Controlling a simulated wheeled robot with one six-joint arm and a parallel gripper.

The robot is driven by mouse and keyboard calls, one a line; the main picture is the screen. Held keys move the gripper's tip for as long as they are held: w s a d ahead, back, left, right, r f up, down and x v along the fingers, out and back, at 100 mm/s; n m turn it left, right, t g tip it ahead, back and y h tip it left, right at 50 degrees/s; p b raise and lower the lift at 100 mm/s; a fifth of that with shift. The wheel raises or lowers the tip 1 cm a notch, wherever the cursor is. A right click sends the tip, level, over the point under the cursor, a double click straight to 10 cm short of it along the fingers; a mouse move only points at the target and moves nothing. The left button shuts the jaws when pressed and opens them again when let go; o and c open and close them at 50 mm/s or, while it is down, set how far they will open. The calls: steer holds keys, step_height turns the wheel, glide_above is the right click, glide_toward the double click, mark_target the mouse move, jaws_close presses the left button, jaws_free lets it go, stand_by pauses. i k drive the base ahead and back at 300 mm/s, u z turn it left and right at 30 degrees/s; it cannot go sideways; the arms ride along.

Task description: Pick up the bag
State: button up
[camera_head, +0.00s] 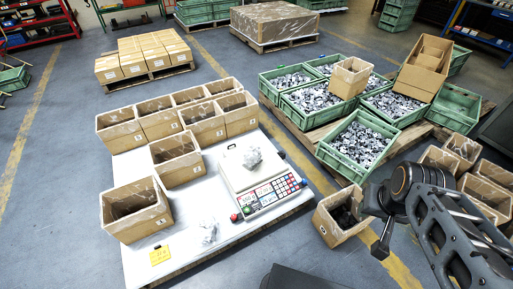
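A clear, crumpled bag with grey contents (253,158) sits on top of the white scale (232,176). A second small clear bag (209,231) lies on the white table top near its front, left of the scale's keypad. My gripper (381,246) hangs at the right, pointing down, well to the right of both bags and beside an open carton (328,228). It touches neither bag. It appears small and dark, and its finger gap cannot be made out.
Open cartons (136,208) stand along the left and back of the white table (190,210). Green crates of metal parts (336,150) stand on pallets behind the scale. More cartons (487,193) stand at the right. A yellow card (160,255) lies at the front left.

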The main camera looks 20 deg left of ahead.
mark_target(252, 155)
steer(key=u, duration=0.7)
steer(key=i, duration=0.95)
steer(key=u, duration=0.9)
